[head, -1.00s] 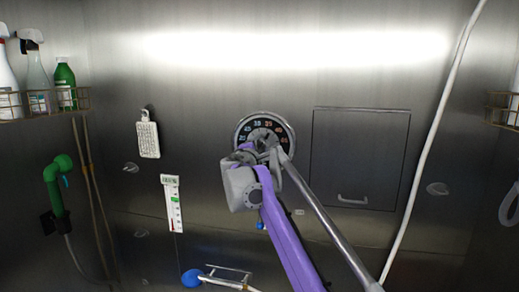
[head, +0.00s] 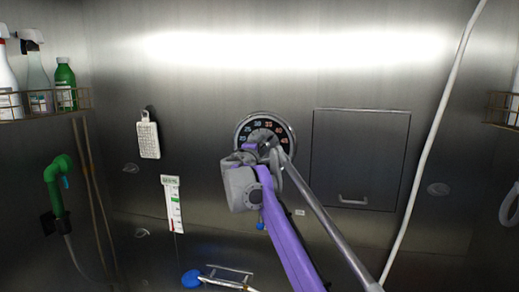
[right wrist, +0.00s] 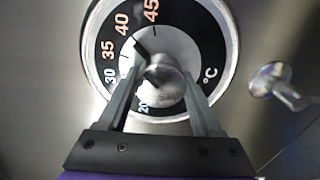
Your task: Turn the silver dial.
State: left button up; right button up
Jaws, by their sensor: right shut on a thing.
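The silver dial (right wrist: 163,82) is a round metal knob at the centre of a black ring with orange and white numbers and a °C mark. In the right wrist view a dark pointer mark beside the knob points up-left, near the 40. In the head view the numbered ring (head: 285,128) shows on the back wall, its lower part hidden by my arm. My right gripper (right wrist: 162,77) is shut on the knob, one finger on each side. It also shows in the head view (head: 262,147). My left gripper is in neither view.
A panel door with a handle (head: 360,160) is right of the dial. A thermometer card (head: 173,205) and a white grater-like tag (head: 148,140) hang to the left. A white hose (head: 432,140) runs down the right. Bottles (head: 66,85) stand on the left rack.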

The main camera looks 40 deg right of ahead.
jog(key=o, duration=1.4)
jog(key=shift+s+a, duration=0.3)
jog(key=shift+a, duration=0.1)
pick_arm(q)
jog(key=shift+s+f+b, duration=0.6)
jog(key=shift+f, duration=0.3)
pick_arm(e)
jog(key=v, duration=0.9)
jog(key=shift+s+a, duration=0.25)
jog(key=shift+a, duration=0.05)
jog(key=shift+f, duration=0.1)
